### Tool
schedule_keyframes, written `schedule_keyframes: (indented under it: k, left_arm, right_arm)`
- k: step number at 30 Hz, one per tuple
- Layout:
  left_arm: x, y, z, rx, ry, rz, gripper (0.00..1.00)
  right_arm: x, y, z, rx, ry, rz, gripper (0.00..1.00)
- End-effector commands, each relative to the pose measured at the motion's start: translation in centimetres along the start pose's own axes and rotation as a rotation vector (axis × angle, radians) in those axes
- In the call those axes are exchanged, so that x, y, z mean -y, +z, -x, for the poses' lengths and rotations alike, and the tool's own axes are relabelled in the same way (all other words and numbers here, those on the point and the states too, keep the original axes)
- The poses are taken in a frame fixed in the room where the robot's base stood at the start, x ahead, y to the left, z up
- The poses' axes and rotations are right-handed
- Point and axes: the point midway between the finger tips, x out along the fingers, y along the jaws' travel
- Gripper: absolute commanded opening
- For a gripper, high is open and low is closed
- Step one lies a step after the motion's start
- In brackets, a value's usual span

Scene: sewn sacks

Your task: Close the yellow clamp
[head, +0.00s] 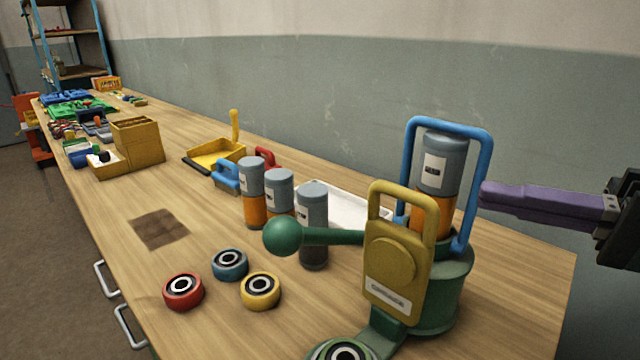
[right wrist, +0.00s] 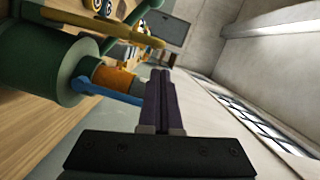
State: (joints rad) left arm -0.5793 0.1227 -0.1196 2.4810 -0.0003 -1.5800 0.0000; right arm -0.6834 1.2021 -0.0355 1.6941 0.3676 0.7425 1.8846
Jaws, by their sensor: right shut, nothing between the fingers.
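The yellow clamp (head: 395,262) is a flat plate with a loop handle, standing upright on the near side of a green fixture (head: 440,295). It also shows as a yellow bar in the right wrist view (right wrist: 95,30). A grey and orange canister (head: 442,165) stands in the fixture, with a blue loop handle (head: 449,122) upright around it. A green ball-ended lever (head: 283,236) points left. My right gripper (head: 486,194), with purple fingers, is shut and empty. Its tips are just right of the blue loop; contact cannot be told. My left gripper is not in view.
Several grey-topped canisters (head: 279,190) stand left of the fixture, before a white tray (head: 350,203). Red (head: 184,291), blue and yellow rollers lie in front. A yellow dustpan (head: 215,153) and a yellow bin (head: 138,142) are farther back. The wall runs behind the bench.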

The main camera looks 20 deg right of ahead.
Motion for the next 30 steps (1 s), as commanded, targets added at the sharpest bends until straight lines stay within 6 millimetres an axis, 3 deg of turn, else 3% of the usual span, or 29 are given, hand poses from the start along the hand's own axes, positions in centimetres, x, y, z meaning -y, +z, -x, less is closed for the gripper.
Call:
schedule_keyframes:
  k: [6, 12, 30]
  left_arm:
    - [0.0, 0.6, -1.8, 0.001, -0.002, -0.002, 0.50]
    - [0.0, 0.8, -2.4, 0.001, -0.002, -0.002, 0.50]
    - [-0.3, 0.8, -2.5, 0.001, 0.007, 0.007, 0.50]
  right_arm:
    - [-0.2, 0.1, -3.8, -0.001, -0.006, 0.003, 0.00]
    - [-0.1, 0.0, -5.9, -0.001, -0.003, 0.003, 0.00]
    - [0.0, 0.1, -6.8, 0.000, 0.002, 0.003, 0.00]
